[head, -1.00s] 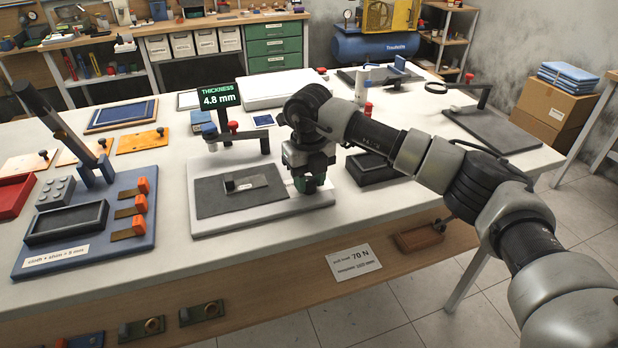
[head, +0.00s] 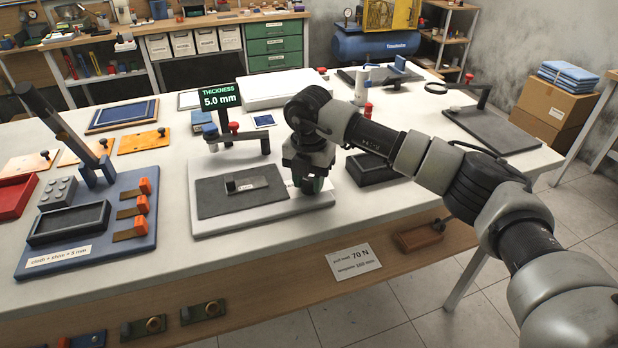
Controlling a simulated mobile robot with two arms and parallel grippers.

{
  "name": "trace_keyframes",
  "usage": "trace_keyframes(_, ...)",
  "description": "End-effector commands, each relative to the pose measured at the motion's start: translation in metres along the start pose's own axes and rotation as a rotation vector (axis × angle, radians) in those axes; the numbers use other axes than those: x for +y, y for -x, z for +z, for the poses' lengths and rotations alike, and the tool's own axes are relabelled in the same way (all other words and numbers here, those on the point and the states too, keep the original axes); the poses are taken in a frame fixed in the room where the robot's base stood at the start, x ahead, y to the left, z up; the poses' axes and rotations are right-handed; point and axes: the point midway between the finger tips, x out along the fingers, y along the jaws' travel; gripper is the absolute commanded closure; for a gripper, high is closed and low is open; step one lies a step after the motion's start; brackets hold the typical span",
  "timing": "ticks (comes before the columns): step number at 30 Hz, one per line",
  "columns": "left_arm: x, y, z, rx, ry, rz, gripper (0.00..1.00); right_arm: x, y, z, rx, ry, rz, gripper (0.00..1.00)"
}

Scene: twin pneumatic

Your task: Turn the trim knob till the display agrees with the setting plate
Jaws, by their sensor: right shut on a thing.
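My right gripper (head: 311,187) points down at the right end of this base and is shut on the trim knob, which is mostly hidden by the jaws. A plate on the blue board (head: 58,257) seems to read "cloth + shim = 5 mm"; its digit is small. My left gripper is not in view.
A gauge arm with a red knob (head: 233,127) stands behind the pad. The blue board (head: 145,235) at left holds a tall dark lever (head: 65,130), a black tray and orange clips. A black tray (head: 366,174) is close right of my right gripper. A 70 N sign (head: 353,262) hangs at front.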

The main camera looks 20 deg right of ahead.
Motion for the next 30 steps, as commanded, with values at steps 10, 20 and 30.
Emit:
trace_keyframes(10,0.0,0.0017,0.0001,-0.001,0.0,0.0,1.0,0.0001,0.0012,0.0009,-0.003,-0.107,0.002,0.89)
trace_keyframes(20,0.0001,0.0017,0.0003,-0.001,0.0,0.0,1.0,0.0001,0.0013,0.001,-0.003,-0.117,0.002,0.89)
trace_keyframes(30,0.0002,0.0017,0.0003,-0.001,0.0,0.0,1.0,0.0001,0.0008,0.0006,-0.002,-0.116,0.001,0.4)
